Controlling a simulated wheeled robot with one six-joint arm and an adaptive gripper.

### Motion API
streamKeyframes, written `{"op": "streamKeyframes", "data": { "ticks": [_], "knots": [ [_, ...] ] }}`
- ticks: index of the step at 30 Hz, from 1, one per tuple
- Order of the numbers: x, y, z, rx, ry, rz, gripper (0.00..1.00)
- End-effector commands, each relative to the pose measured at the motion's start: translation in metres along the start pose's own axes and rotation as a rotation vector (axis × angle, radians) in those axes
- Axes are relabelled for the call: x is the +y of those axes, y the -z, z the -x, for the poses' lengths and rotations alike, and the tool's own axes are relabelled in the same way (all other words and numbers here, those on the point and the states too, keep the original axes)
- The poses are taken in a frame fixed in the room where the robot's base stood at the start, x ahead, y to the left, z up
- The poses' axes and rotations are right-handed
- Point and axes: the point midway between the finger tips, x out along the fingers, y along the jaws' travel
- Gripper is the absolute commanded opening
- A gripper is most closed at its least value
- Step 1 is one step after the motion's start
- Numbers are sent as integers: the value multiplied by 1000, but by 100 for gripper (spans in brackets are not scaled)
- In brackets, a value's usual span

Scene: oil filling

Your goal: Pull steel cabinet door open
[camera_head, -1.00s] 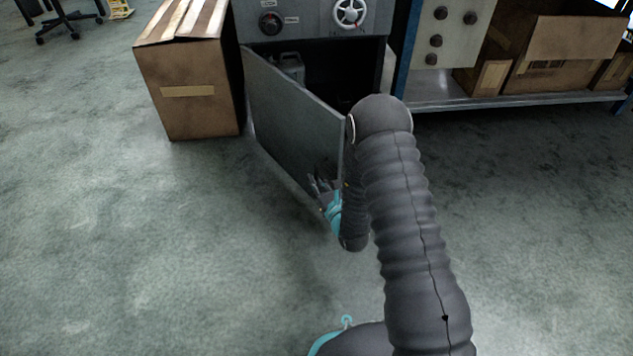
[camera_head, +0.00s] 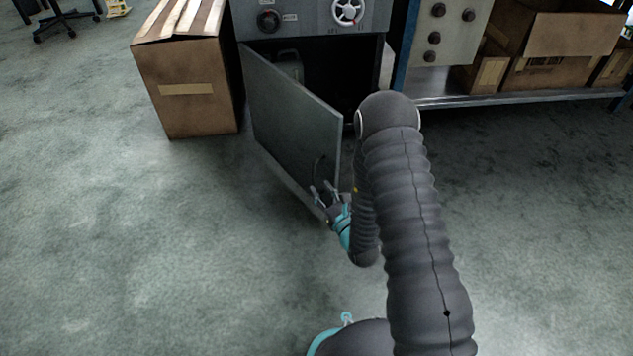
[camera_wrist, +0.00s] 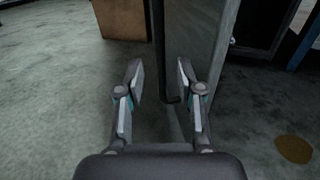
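The grey steel cabinet door (camera_head: 290,125) stands swung out from the cabinet (camera_head: 320,22), hinged at its left side. A dark handle shows near the door's lower free edge (camera_head: 320,168). My gripper (camera_head: 326,188) is low at the door's outer face, beside the handle. In the wrist view my gripper (camera_wrist: 159,78) has its two fingers apart, with the door (camera_wrist: 195,50) and the dark handle end (camera_wrist: 172,99) showing behind the right finger. Nothing is seen clasped between the fingers. A grey canister (camera_head: 289,65) stands inside the dark cabinet.
A cardboard box (camera_head: 185,85) stands on the floor left of the cabinet, close to the door's hinge side. A shelf (camera_head: 500,99) with cardboard boxes (camera_head: 570,40) is at the right. The floor in front and left is clear.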

Motion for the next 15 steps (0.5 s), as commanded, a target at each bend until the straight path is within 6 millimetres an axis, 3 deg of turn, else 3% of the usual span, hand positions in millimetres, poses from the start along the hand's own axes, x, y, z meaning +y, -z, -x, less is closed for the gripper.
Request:
{"op": "streamKeyframes", "data": {
  "ticks": [7,15],
  "knots": [
    [-1,0,46,2,4,-1,37],
    [-1,0,66,0,2,0,37]
  ]
}}
